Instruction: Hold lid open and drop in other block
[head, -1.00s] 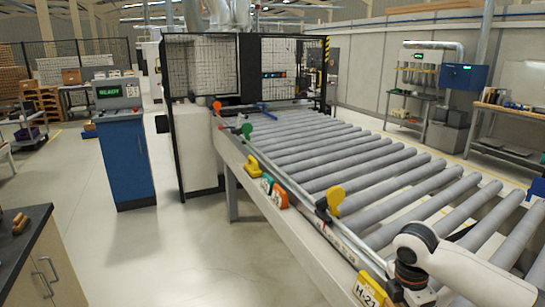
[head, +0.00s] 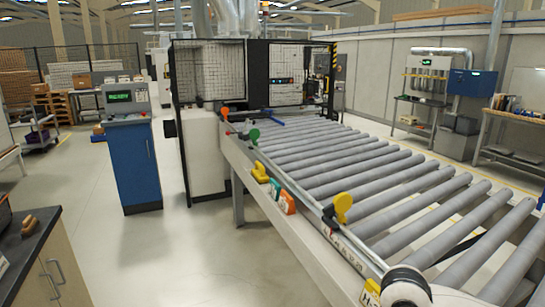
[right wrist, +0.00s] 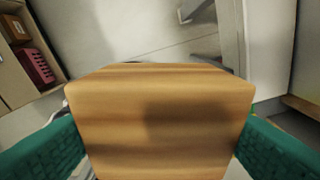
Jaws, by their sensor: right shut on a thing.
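My right gripper (right wrist: 158,150) is shut on a wooden block (right wrist: 160,105), with a green finger on each side of it. The block has light brown grain and fills the middle of the right wrist view. A small brown wooden piece (head: 28,226) lies on the dark counter at the left edge of the head view; I cannot tell whether it is the other block. I see no lid that I can make out. My left gripper is not in view.
A roller conveyor (head: 390,190) runs from the machine to the lower right. A blue control cabinet (head: 135,165) stands left of it. Grey floor lies free between counter and conveyor. A red box (right wrist: 37,65) sits at the left of the right wrist view.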

